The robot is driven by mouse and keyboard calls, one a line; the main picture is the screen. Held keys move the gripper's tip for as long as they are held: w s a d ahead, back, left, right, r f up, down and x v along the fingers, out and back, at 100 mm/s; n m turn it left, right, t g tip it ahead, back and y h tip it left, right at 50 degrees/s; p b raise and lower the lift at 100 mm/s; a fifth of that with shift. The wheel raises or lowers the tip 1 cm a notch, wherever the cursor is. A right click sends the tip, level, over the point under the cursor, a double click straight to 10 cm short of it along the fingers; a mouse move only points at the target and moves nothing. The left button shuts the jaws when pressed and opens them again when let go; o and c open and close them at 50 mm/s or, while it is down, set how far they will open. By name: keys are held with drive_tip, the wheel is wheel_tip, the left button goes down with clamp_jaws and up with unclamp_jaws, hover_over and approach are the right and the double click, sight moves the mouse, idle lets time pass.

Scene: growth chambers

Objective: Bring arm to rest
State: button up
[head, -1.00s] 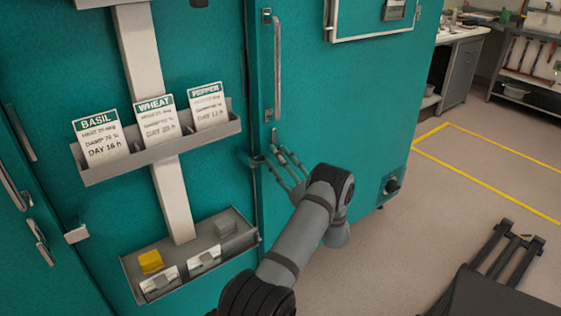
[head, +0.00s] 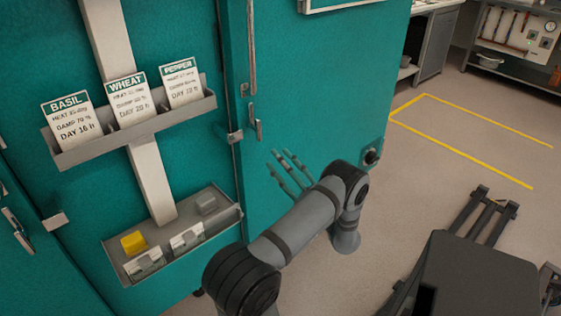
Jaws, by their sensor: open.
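My arm (head: 300,225) reaches from the bottom of the head view up to a bent joint. My gripper (head: 281,160) shows just left of that joint, in front of the teal chamber door. Its thin fingers are spread open with nothing visible between them. The fingertips are below and right of the small door latch (head: 257,130), with a gap in the picture. Part of the gripper is hidden behind the arm.
A grey card rack (head: 95,150) holds the basil, wheat and pepper cards. A lower tray (head: 125,272) holds a yellow block (head: 133,243), a grey block (head: 206,204) and small labelled pieces. Open floor (head: 440,150) lies right, with a yellow outline.

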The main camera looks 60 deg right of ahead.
sight(259, 134)
drive_tip(key=shift+w, duration=0.1)
drive_tip(key=x, duration=1.2)
drive_tip(key=shift+d+r, duration=0.15)
drive_tip(key=shift+s+n, duration=0.2)
drive_tip(key=shift+n, duration=0.1)
